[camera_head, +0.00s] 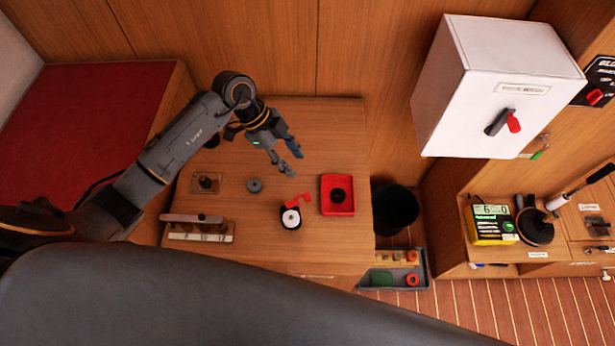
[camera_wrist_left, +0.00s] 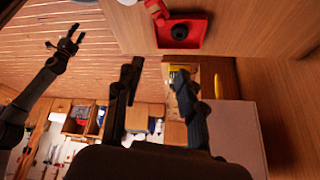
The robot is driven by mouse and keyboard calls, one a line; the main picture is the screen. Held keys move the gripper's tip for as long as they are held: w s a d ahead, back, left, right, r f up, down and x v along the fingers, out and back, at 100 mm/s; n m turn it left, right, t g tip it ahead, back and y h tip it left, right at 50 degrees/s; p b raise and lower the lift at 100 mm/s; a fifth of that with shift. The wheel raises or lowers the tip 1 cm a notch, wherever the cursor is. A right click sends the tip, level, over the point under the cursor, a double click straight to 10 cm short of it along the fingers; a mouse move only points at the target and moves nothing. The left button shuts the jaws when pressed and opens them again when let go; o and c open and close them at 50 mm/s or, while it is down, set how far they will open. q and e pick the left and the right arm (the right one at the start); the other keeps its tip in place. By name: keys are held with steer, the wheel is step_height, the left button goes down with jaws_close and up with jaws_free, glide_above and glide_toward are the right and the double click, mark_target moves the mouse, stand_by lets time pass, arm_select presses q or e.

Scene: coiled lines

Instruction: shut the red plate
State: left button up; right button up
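A small bright red plate-like piece (camera_head: 297,200) stands out at the back of a round black-and-white item (camera_head: 291,218) on the wooden cabinet top. I cannot tell its exact tilt or how it is joined. In the left wrist view a red piece (camera_wrist_left: 157,12) shows at the top edge, beside the red tray. My left gripper (camera_head: 295,158) is open and empty, above the cabinet top and behind the red piece, apart from it. Its spread fingers also show in the left wrist view (camera_wrist_left: 157,78). My right gripper (camera_wrist_left: 66,42) shows there at left, fingers spread, away from the cabinet.
A red tray (camera_head: 326,208) with a dark round thing in it is right of the red piece. A dark puck (camera_head: 255,185), a small wooden block (camera_head: 206,183) and a wooden rack (camera_head: 185,237) lie left. A white wall box (camera_head: 500,75) hangs at right, above a black bin (camera_head: 394,208).

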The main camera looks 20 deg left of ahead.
arm_select(q)
steer(key=a+y, duration=0.1)
steer(key=a, duration=0.1)
steer(key=p, duration=0.2)
glide_toward(307, 194)
steer(key=x, duration=0.6)
steer(key=shift+w+d, duration=0.1)
steer(key=shift+x, duration=0.9)
steer(key=shift+c, duration=0.2)
jaws_close()
